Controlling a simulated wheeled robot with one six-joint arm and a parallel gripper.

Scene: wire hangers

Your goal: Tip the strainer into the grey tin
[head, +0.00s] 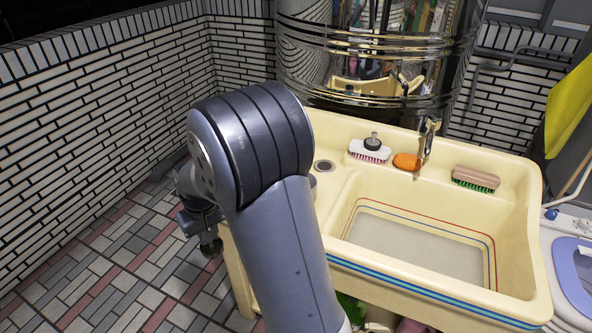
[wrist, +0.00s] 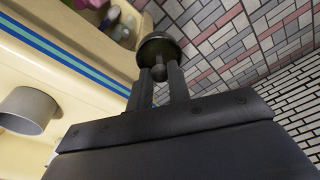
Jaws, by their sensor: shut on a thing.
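My gripper (wrist: 160,92) is shut on the strainer (wrist: 160,48), a dark, round, bowl-like thing with a short knobbed grip between the fingers. In the wrist view it hangs over the tiled floor, beside the sink's striped front. What is inside the strainer cannot be told. The grey tin (wrist: 28,108) is a plain cylinder at the left of the wrist view, on the cream sink surface, apart from the strainer. In the head view my gripper (head: 208,240) is partly hidden by my arm, left of the sink, and the tin is not visible there.
The cream sink (head: 400,305) has an empty basin. On its back ledge are a white brush (head: 369,151), an orange soap (head: 407,162) and a wooden brush (head: 476,178). A shiny metal tank (head: 375,60) stands behind. Tiled floor (head: 110,260) is open at left.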

